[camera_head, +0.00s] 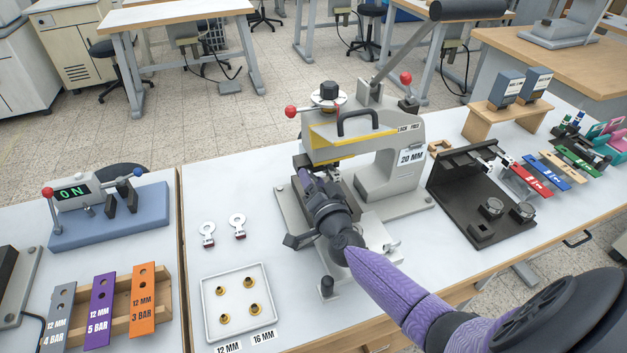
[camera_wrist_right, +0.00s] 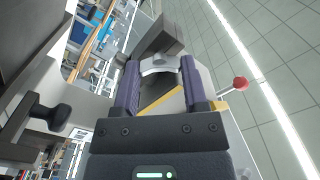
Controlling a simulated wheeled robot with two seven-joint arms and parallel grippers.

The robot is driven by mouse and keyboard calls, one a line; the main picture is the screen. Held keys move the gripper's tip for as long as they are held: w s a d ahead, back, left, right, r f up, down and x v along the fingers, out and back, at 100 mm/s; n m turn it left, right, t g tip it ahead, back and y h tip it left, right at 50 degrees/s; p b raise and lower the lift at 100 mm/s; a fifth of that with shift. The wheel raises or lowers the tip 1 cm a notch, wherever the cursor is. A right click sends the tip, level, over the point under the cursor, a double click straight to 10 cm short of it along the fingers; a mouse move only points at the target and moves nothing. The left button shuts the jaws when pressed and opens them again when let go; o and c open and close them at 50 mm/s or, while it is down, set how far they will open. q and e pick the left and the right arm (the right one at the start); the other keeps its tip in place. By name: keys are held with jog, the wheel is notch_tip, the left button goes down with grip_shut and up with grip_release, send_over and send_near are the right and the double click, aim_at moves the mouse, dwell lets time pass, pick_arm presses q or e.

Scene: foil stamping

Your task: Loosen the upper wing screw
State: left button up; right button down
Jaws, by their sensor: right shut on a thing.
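The grey stamping press (camera_head: 378,138) stands on the white table, with a black handle, a yellow edge and a "20 MM" label. My right gripper (camera_head: 308,178) reaches into the press's front opening from below right. In the right wrist view its purple fingers (camera_wrist_right: 160,68) are shut on a light grey metal piece (camera_wrist_right: 158,62), which seems to be the upper wing screw. The fingers and wrist hide most of it in the head view, so its turn cannot be told. My left gripper is not in view.
A white tray (camera_head: 208,312) with several brass pieces lies at front left. Two ring-shaped tags (camera_head: 238,222) lie behind it. A black fixture (camera_head: 455,205) stands right of the press.

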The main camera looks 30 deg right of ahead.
jog(key=shift+m, duration=1.6)
jog(key=shift+c, duration=2)
grip_release()
jog(key=p+v, duration=0.2)
jog(key=v, duration=0.7)
jog(key=shift+s+a, duration=0.2)
jog(key=shift+s, duration=0.25)
